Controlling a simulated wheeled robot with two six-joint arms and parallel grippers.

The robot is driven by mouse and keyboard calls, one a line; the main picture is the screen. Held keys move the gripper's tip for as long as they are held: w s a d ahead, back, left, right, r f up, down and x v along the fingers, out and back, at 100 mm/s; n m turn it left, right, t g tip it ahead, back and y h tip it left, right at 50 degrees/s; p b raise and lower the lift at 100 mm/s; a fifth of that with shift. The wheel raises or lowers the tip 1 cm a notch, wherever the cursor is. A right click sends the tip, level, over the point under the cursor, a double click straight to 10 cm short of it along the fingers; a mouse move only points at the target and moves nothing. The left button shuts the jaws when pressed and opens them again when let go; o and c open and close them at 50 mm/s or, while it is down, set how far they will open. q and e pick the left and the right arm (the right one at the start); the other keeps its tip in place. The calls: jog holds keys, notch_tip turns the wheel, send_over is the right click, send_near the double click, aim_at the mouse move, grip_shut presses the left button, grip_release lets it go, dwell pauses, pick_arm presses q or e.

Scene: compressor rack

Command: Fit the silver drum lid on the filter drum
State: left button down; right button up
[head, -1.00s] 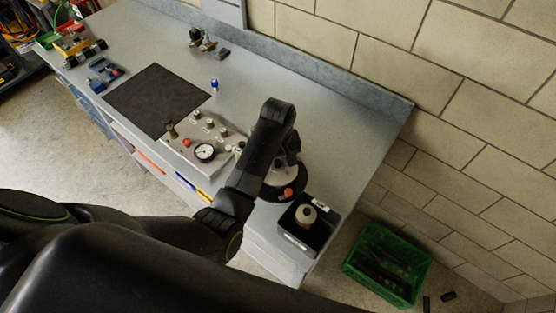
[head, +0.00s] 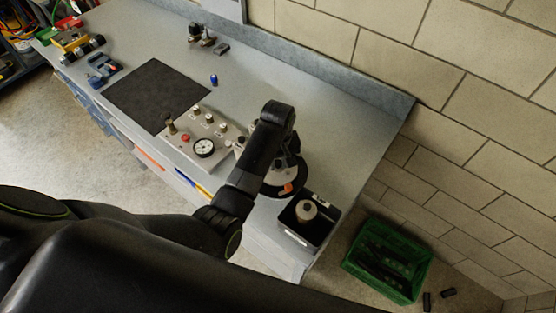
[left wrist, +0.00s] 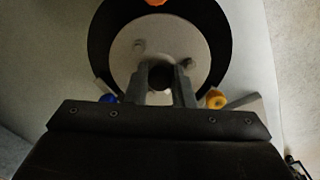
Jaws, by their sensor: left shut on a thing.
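My left gripper (left wrist: 161,85) is shut on the dark central knob (left wrist: 161,76) of the silver drum lid (left wrist: 195,45). The lid is a pale round plate with small bolts. In the left wrist view it overlaps the filter drum's wide black round top (left wrist: 221,45), with black showing around most of it. Whether the lid touches the drum or hovers just above it, I cannot tell. In the head view the drum (head: 300,177) stands near the bench's right end, partly hidden by my left gripper (head: 276,172) and forearm. My right gripper is not in view.
An orange mark (head: 288,188) is on the drum's edge. A black bin (head: 318,232) with a pale round piece (head: 306,210) stands just in front. A gauge panel (head: 190,150) is to the left. A green crate (head: 400,290) stands on the floor. The rear bench is mostly clear.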

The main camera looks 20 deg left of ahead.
pick_arm(q)
jog(key=shift+f, duration=0.35)
jog(key=c, duration=1.2)
grip_release()
jog(key=shift+o, duration=0.5)
jog(key=o, duration=0.3)
jog(key=shift+o, duration=0.2)
jog(key=shift+r, duration=0.1)
jog(key=shift+r+p, duration=0.5)
jog(key=shift+r, duration=2.95)
